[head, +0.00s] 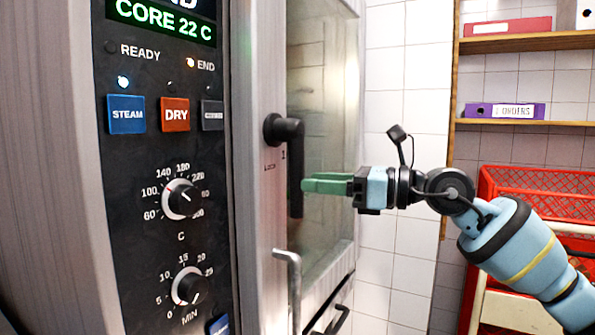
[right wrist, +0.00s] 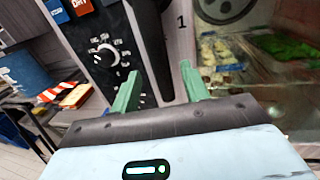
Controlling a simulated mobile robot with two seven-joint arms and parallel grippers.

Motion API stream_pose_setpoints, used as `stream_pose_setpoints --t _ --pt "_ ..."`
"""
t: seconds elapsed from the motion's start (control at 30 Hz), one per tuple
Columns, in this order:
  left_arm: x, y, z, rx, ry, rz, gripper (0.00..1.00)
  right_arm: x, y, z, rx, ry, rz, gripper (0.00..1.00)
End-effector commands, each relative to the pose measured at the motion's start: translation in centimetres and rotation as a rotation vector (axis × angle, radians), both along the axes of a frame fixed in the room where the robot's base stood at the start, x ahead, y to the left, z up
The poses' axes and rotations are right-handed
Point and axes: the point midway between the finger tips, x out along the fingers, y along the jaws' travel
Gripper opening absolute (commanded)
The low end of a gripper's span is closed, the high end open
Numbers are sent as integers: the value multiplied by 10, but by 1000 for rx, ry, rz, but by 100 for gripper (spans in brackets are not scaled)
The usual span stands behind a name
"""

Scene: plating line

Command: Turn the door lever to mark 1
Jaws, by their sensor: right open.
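The black door lever (head: 296,160) is on the steel oven's door edge in the head view, its pivot at the top and its handle hanging straight down. A "1" mark (head: 284,155) is just left of the handle, with a small label that seems to read LOCK further left. My right gripper (head: 306,185) comes from the right with green fingertips at the handle's lower part. In the right wrist view the lever (right wrist: 150,45) runs down between the two spread fingers (right wrist: 158,82); I cannot tell whether they touch it. My left gripper is out of view.
The control panel (head: 150,190) with buttons and two knobs is left of the lever. A bent metal handle (head: 289,262) stands below it. The glass door (head: 325,110) is behind my fingers. Red crates (head: 540,182) and shelves with binders (head: 505,111) stand at the right.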

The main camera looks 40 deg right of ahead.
Motion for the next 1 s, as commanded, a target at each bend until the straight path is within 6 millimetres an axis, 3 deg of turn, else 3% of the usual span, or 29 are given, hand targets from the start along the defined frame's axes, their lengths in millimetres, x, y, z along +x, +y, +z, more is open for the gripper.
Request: stream_pose_setpoints --t 0.13,0.4,0.8,1.0 --pt "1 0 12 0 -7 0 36 14 10 5 5 -4 2 45" --pt "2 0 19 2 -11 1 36 36 24 2 4 -1 1 45" --pt "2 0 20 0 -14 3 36 42 27 -1 1 2 0 45" --pt "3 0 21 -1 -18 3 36 41 27 -1 1 2 0 19"
